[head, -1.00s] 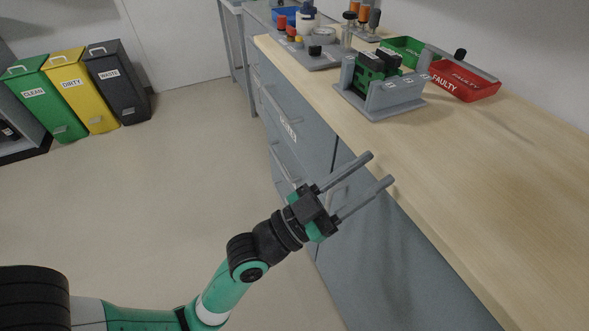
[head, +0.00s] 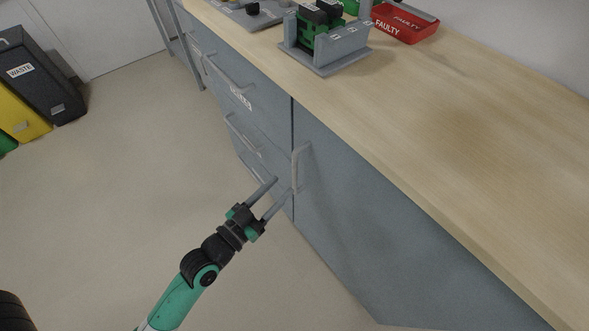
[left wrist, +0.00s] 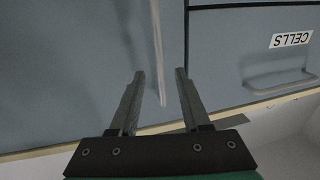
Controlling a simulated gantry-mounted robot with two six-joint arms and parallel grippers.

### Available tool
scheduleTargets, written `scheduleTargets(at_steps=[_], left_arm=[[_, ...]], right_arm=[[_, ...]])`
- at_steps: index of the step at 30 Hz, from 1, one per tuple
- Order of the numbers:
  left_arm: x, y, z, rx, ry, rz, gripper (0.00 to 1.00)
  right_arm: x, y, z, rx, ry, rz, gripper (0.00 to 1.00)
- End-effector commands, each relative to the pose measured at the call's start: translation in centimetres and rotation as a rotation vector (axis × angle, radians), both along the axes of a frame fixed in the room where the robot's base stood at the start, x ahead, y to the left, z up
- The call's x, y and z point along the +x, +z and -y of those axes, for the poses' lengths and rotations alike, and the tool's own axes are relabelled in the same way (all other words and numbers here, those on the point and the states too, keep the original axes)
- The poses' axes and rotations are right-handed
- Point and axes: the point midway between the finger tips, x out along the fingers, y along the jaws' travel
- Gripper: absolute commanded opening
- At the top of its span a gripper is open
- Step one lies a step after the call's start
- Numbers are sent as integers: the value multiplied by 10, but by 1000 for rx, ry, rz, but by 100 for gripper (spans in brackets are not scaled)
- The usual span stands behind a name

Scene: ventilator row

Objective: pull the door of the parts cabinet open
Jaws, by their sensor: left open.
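The parts cabinet door (head: 350,210) is a flat grey panel under the worktop, flush with the drawer fronts, and looks shut. Its upright bar handle (head: 300,167) is near its left edge; in the left wrist view the handle (left wrist: 156,45) lies between my finger lines. My left gripper (head: 283,185) is open and empty, its fingertips close to the handle's lower part in the head view. In the left wrist view the fingers (left wrist: 159,72) stand apart on either side of the bar; I cannot tell whether the tips reach around it. My right gripper is not in view.
The floor (head: 130,170) before the cabinet is clear.

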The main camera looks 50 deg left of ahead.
Motion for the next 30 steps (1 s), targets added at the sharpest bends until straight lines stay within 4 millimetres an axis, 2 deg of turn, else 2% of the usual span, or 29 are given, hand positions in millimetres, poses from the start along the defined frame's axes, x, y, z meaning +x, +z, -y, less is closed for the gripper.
scheduleTargets(at_steps=[3, 9, 13, 19, 20, 27, 30], left_arm=[[29, 0, -3, 1, -2, 2, 47], [60, -1, -7, 0, -1, 1, 47], [66, 0, -8, 0, 0, 0, 47], [67, 0, -8, 0, 0, -1, 47], [67, 0, -8, 0, 0, -1, 45], [67, 0, -8, 0, 0, -1, 2], [66, 0, -8, 0, 0, -1, 0]], right_arm=[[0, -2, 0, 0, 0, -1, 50], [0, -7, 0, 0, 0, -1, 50], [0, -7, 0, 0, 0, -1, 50], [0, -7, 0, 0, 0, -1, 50], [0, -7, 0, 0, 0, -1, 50], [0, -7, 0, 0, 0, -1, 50], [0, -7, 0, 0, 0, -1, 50]])
